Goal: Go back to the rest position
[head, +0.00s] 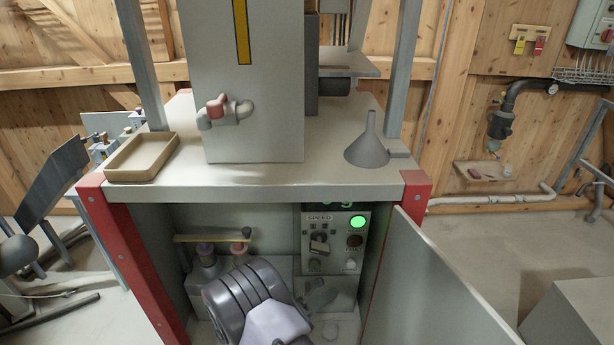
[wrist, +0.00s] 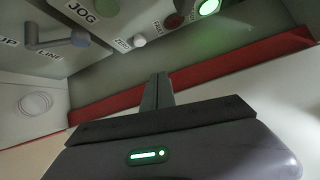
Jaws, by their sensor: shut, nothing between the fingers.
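My gripper (wrist: 158,92) shows in the wrist view with its two fingers together and nothing between them. It is inside the open cabinet (head: 285,191) of the feed mixer, near the control panel (wrist: 105,28). In the head view my dark grey arm reaches into the cabinet and hides the gripper's fingertips. The green lamp (head: 357,222) on the panel is lit, and it also shows in the wrist view (wrist: 208,7). Labels SPEED, JOG, ZERO and LINE can be read. I cannot tell whether the fingers touch anything.
The cabinet door (head: 440,285) stands open at the right. Red posts (head: 125,255) frame the opening. A yellow bar (head: 212,238) lies across fittings at the left inside. On the top stand a tan tray (head: 142,158) and a grey funnel (head: 368,145).

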